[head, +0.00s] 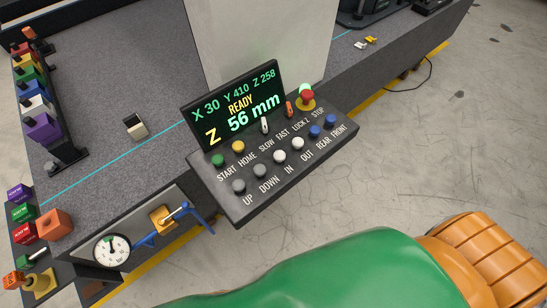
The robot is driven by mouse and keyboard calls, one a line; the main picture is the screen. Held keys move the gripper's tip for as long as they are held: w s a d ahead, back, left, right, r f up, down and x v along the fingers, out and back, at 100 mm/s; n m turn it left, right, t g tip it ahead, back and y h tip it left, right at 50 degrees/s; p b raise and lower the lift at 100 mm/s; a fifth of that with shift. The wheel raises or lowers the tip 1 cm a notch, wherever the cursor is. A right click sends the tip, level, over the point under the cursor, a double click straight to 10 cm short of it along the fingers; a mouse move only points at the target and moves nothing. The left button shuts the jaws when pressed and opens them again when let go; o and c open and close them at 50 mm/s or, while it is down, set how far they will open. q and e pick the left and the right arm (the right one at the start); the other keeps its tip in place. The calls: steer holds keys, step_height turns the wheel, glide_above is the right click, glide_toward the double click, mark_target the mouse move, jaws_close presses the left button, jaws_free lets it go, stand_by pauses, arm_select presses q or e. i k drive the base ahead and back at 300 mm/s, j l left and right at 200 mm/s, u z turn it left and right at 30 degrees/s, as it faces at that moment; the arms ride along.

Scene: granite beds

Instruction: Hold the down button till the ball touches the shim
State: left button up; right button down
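The grey down button (260,171) is in the lower row of the control panel (228,206), above the label DOWN. Nothing touches it. The panel's screen (232,104) reads X 30, Y 410, Z 258, READY and Z 56 mm. The ball is not visible, and I cannot make out a shim for sure. A small cream and black block (135,124) sits on the granite bed (115,65), left of the panel. Neither of my grippers is in view.
The grey up button (239,186) and white in button (280,157) flank the down button. A red stop button (307,97) is at the panel's upper right. A dial gauge (112,249) lies front left. Coloured blocks (40,125) line the left. A pale column (262,40) stands behind.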

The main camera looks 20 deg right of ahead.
mark_target(259, 170)
steer(key=k+l+u, duration=0.1)
steer(key=l+u, duration=0.15)
steer(key=l, duration=0.2)
steer(key=k+l+u, duration=0.2)
steer(key=l, duration=0.2)
steer(key=k+l+u, duration=0.25)
steer(key=l, duration=0.15)
steer(key=i, duration=0.1)
